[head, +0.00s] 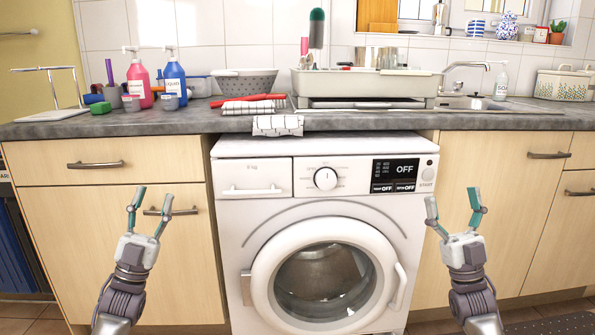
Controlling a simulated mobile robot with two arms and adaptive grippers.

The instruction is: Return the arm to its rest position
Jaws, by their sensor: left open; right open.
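My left gripper (148,212) is open and empty. It is in front of the wooden cabinet left of the washing machine, below the counter's front edge. My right gripper (453,210) is open and empty. It is in front of the cabinet at the washing machine's right side. Both grippers point upward at about the same height, and neither appears to hold anything.
A white washing machine (325,230) stands between the grippers under the grey counter (180,121). On the counter are pink (140,82) and blue (175,82) bottles, a grey colander (245,84), a checked cloth (278,125) over the edge, and a sink basin (365,85).

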